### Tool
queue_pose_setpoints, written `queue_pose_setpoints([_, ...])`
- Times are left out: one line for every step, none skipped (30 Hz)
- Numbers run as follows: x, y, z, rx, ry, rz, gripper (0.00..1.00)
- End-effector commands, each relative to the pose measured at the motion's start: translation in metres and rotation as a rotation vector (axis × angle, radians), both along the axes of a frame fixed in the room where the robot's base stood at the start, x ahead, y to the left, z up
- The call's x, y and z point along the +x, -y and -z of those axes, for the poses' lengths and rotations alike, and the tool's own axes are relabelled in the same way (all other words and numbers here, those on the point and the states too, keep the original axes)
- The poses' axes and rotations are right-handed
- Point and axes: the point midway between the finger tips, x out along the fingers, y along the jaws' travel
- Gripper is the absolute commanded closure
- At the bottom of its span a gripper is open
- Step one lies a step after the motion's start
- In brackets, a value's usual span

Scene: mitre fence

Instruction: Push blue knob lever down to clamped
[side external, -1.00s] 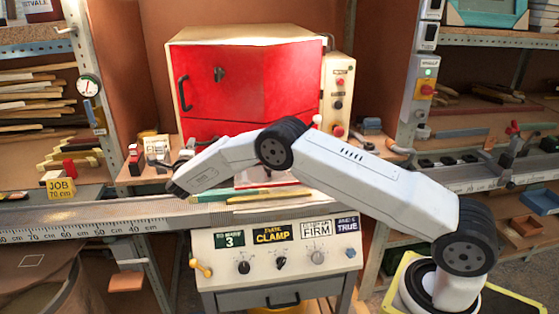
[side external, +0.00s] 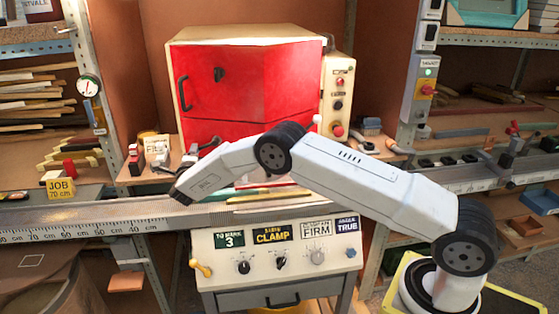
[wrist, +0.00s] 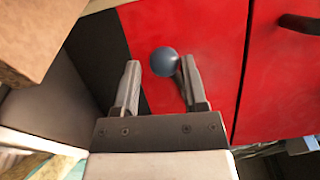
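The blue knob (wrist: 164,61) is a round ball in the wrist view, in front of a red surface. My gripper (wrist: 158,72) is open, with one finger to each side of the knob. The knob shows between the fingertips, closer to the right finger; I cannot tell whether it touches. In the side view my arm hides the gripper and the knob.
The red cabinet (side external: 245,90) stands behind my arm, with a black handle (side external: 182,95). Wood strips (side external: 270,200) lie on the bench below my arm. A control panel (side external: 275,262) with knobs is below the bench. A ruled rail (side external: 90,225) runs left.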

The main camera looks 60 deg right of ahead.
Motion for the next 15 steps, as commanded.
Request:
queue_pose_setpoints([-0.001, 0.001, 0.003, 0.000, -0.002, 0.001, 0.46])
queue_pose_setpoints([-0.002, 0.001, 0.004, -0.001, -0.003, 0.001, 0.46])
queue_pose_setpoints([-0.002, 0.001, 0.005, -0.001, -0.003, 0.001, 0.46])
queue_pose_setpoints([-0.003, 0.002, 0.007, -0.001, -0.003, 0.001, 0.46])
queue_pose_setpoints([-0.003, 0.002, 0.008, -0.001, -0.003, 0.001, 0.46])
queue_pose_setpoints([-0.004, 0.002, 0.009, 0.000, -0.002, 0.001, 0.46])
queue_pose_setpoints([-0.005, 0.002, 0.010, 0.000, -0.001, 0.001, 0.46])
queue_pose_setpoints([-0.005, 0.003, 0.011, 0.000, -0.001, 0.001, 0.46])
queue_pose_setpoints([-0.005, 0.003, 0.011, 0.000, -0.001, 0.001, 0.46])
queue_pose_setpoints([-0.006, 0.003, 0.012, 0.001, -0.001, 0.001, 0.46])
queue_pose_setpoints([-0.006, 0.003, 0.012, 0.001, -0.001, 0.001, 0.46])
queue_pose_setpoints([-0.006, 0.003, 0.013, 0.000, 0.000, 0.001, 0.46])
queue_pose_setpoints([-0.006, 0.003, 0.013, 0.000, 0.000, 0.001, 0.46])
queue_pose_setpoints([-0.006, 0.003, 0.013, 0.000, 0.000, 0.001, 0.46])
queue_pose_setpoints([-0.006, 0.003, 0.013, 0.000, 0.000, 0.001, 0.46])
